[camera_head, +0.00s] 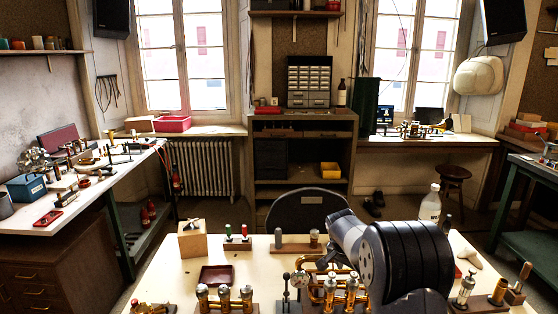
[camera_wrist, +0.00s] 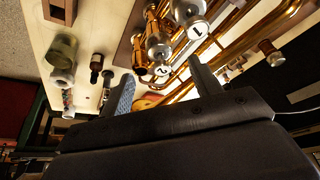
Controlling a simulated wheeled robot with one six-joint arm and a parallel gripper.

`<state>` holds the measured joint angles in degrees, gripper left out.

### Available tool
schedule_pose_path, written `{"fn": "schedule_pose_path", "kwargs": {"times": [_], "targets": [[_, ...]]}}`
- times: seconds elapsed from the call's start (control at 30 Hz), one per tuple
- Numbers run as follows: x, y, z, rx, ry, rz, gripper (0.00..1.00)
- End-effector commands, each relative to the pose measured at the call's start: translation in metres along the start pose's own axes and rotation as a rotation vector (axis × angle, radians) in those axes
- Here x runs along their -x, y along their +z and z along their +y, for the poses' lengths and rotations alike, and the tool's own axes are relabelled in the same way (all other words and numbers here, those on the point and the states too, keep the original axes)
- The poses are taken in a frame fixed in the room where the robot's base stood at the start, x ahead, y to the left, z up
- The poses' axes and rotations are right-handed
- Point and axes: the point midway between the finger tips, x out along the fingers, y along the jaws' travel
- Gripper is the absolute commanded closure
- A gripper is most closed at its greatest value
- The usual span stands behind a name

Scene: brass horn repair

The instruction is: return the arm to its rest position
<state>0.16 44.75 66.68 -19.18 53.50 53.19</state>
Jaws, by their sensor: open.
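My gripper (camera_wrist: 163,86) shows in the wrist view, its two fingers spread apart and nothing seen held between them. Beyond the fingertips are brass tubes and valves of a horn (camera_wrist: 262,40), with white valve caps marked 1 and 2. I cannot tell how far the fingers are from the brass. In the head view my arm's dark grey links rise over the right half of the bench and hide part of it; the gripper cannot be made out there. The horn's brass valves (camera_head: 351,292) stand just left of the arm.
The white bench (camera_head: 165,268) carries a wooden block (camera_head: 192,239), a dark red tray (camera_head: 216,275), a valve set (camera_head: 224,298) and a white bottle (camera_head: 430,204). A dark chair (camera_head: 307,209) stands behind it. Open floor lies to the left.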

Motion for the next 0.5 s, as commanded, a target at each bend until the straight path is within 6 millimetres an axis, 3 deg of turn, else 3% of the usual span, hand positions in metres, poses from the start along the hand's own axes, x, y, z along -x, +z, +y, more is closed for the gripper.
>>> {"fn": "schedule_pose_path", "kwargs": {"times": [0.23, 0.3, 0.5], "targets": [[0.05, 0.001, 0.0, 0.0, -0.003, 0.003, 0.4], [0.028, 0.001, 0.001, 0.001, 0.005, -0.005, 0.4], [-0.012, 0.0, 0.001, 0.001, 0.004, -0.004, 0.4]]}}
